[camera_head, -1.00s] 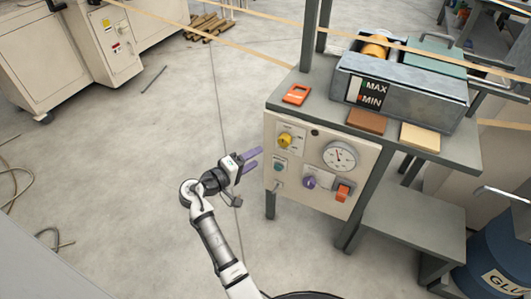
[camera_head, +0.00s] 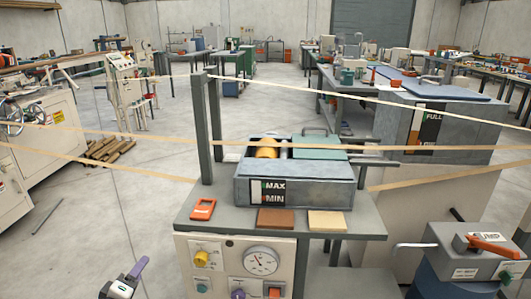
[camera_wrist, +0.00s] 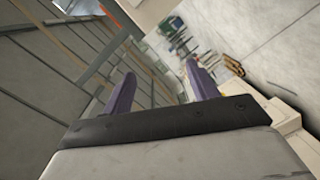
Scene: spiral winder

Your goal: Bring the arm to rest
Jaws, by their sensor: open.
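My gripper (camera_wrist: 158,92) shows in the wrist view with its two purple fingers apart and nothing between them. In the head view only a part of my gripper (camera_head: 138,268) shows at the bottom edge, left of the control panel. The rest of my arm is below the picture. The gripper appears apart from the panel (camera_head: 222,266) and the bench (camera_head: 190,212).
A grey tank (camera_head: 330,194) marked MAX and MIN stands on the bench with an orange device (camera_head: 203,209), a brown block (camera_head: 276,219) and a tan block (camera_head: 327,221). Pale strips stretch across the view. Open floor (camera_head: 90,220) lies to the left.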

